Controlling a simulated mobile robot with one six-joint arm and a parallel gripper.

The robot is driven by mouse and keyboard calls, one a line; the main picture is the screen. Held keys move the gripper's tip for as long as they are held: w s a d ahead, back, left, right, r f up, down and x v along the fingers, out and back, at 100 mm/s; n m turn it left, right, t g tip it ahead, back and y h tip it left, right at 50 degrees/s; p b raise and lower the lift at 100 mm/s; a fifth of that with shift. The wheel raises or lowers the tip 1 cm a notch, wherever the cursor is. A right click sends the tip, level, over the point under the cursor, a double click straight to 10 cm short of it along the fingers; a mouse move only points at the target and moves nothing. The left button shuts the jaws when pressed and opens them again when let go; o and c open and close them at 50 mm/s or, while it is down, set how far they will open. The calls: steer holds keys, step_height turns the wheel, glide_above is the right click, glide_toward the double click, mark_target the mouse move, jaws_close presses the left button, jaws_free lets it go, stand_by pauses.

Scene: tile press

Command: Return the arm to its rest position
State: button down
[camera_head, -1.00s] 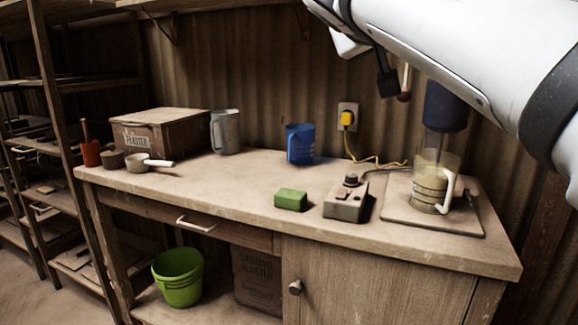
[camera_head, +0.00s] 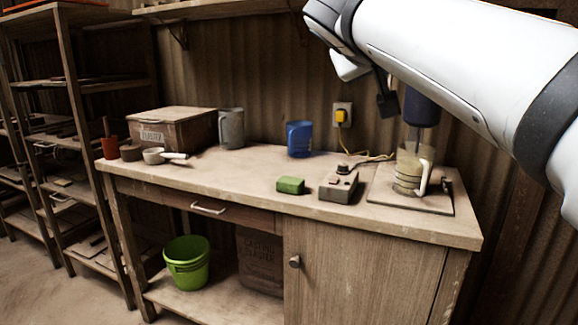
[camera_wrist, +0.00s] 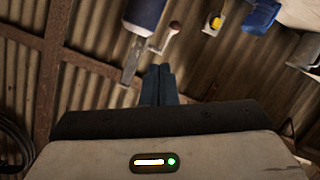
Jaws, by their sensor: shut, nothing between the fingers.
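My arm (camera_head: 450,65) reaches in from the upper right of the head view, above the right part of the workbench. The dark end at my wrist (camera_head: 386,98) hangs beside the blue press head. In the wrist view my gripper (camera_wrist: 163,72) points at the corrugated wall, its two dark fingers side by side and shut with nothing between them. The blue press head (camera_head: 421,106) hangs over a clear jug (camera_head: 409,177) on a base plate (camera_head: 432,205). The press head also shows in the wrist view (camera_wrist: 145,14), close to the fingers.
On the bench top (camera_head: 235,178) stand a plaster box (camera_head: 172,130), a metal jug (camera_head: 230,128), a blue jug (camera_head: 299,138), a green block (camera_head: 290,185) and a control box (camera_head: 338,188). A green bucket (camera_head: 187,263) sits below. Shelves (camera_head: 75,150) stand left.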

steer(key=s+f+g+y+p, duration=0.7)
steer(key=s+f+p, duration=0.9)
steer(key=p, duration=1.1)
steer(key=s+g, duration=0.2)
steer(key=g, duration=0.1)
steer(key=shift+s+f+g+p, duration=0.25)
steer(key=shift+f+g+p, duration=0.05)
steer(key=shift+p, duration=0.1)
